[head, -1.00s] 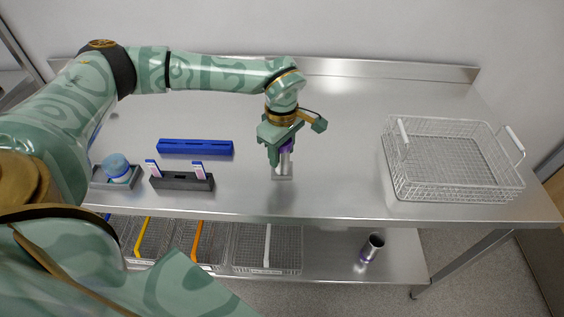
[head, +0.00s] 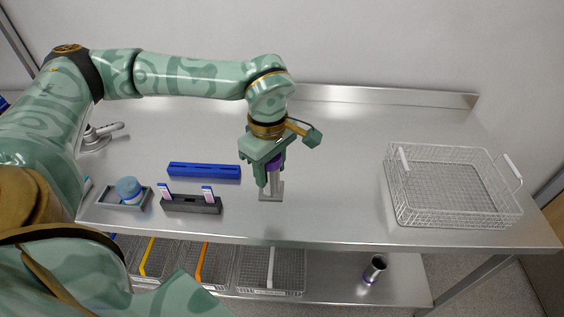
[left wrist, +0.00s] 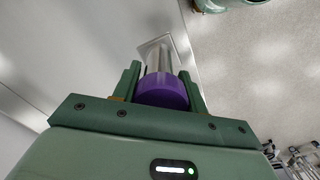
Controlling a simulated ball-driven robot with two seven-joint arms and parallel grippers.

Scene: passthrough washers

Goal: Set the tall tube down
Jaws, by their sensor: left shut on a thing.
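The tall tube (head: 275,183) is a silver cylinder with a purple collar or cap at its upper end. My left gripper (head: 268,177) points down and is shut on it at the purple part. The tube is upright over a small grey square plate (head: 264,198) near the front of the steel table. In the left wrist view the purple part (left wrist: 163,90) is between the fingers, and the silver body (left wrist: 158,58) runs down to the plate (left wrist: 178,42). I cannot tell for certain whether its foot bears on the plate. My right gripper is not in view.
A wire basket (head: 405,211) stands at the right. The back middle is clear.

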